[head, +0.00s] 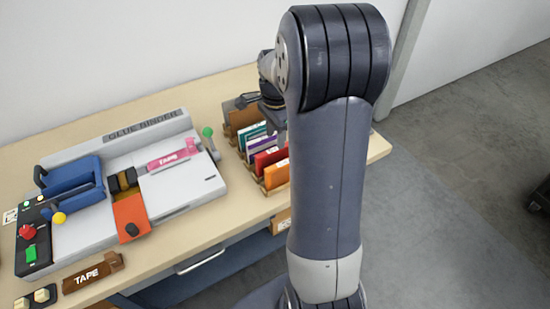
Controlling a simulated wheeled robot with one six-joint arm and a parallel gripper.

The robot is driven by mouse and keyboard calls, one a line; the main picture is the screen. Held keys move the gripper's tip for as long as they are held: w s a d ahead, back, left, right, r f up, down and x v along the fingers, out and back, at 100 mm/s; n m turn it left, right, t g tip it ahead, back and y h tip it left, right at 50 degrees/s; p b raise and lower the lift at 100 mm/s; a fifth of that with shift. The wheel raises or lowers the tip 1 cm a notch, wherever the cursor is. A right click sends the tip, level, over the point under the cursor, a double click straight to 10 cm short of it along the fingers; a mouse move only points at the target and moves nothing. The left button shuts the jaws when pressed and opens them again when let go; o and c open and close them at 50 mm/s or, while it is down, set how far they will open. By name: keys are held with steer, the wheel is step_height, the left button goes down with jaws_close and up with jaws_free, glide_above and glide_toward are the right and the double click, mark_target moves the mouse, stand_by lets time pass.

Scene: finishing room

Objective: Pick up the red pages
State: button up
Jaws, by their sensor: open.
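The red pages (267,159) stand upright in a wooden rack (257,183) on the right part of the bench. They sit between a purple set (261,144) and an orange set (277,174). My gripper (277,123) is open, above the back part of the rack, and appears apart from the red pages. My own arm hides part of the gripper and the right side of the rack. The fingertips are hard to make out.
Teal (252,133) and brown (241,117) sets stand farther back in the rack. A brown tape block (93,273) lies at the front of the wooden bench (222,227).

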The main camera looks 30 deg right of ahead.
mark_target(274, 149)
steer(key=shift+a+f+p, duration=0.1)
steer(key=shift+f+p, duration=0.45)
steer(key=shift+f, duration=2.85)
steer(key=shift+c, duration=0.5)
steer(key=shift+w, duration=0.1)
jaws_close()
